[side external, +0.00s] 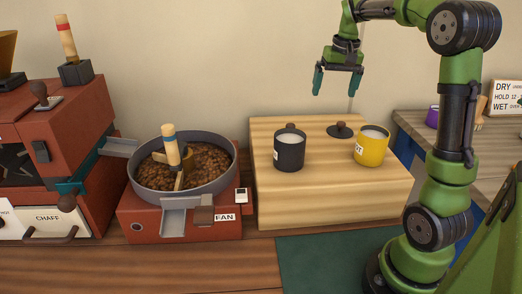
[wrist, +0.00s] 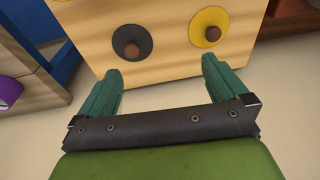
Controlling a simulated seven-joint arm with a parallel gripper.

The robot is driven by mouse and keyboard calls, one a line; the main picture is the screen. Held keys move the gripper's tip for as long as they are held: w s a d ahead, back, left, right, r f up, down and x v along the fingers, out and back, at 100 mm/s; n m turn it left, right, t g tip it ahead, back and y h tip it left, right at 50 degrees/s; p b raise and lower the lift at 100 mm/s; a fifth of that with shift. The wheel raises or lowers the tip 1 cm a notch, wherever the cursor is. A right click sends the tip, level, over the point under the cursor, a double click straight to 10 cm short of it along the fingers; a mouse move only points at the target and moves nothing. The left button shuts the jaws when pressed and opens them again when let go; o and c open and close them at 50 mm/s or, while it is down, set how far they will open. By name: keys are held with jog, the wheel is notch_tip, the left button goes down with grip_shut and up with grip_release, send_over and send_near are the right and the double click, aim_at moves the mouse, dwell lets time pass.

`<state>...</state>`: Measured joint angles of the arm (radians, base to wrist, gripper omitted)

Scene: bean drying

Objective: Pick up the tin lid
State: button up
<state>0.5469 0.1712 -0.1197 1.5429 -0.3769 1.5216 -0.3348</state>
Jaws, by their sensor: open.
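A dark round lid with a brown knob (side external: 340,131) lies flat on the wooden block; it is at upper left in the wrist view (wrist: 131,44). A yellow lid with a brown knob (wrist: 209,29) lies to its right there. In the side view a knob (side external: 291,127) shows behind the black tin (side external: 289,153), which hides most of what is under it. The yellow tin (side external: 371,150) stands right of the dark lid. Both tins are open with pale contents. My gripper (side external: 336,89) is open and empty, above the dark lid; its fingers (wrist: 162,72) point towards the block.
The wooden block (side external: 330,205) bears tins and lids. Left of it stands a red cooling unit (side external: 180,222) with a pan of beans (side external: 227,158). A purple object (side external: 432,117) is on the bench at right. A green mat (side external: 335,262) lies in front of the block.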

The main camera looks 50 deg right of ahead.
jog(key=d+g, duration=0.1)
jog(key=d, duration=0.6)
send_over(341, 121)
jog(key=shift+g+y, duration=0.3)
notch_tip(341, 121, down, 8)
jog(key=shift+a+f, duration=0.1)
notch_tip(341, 121, down, 5)
jog(key=shift+s+f, duration=0.1)
jog(key=shift+s, duration=0.05)
jog(key=c, duration=0.7)
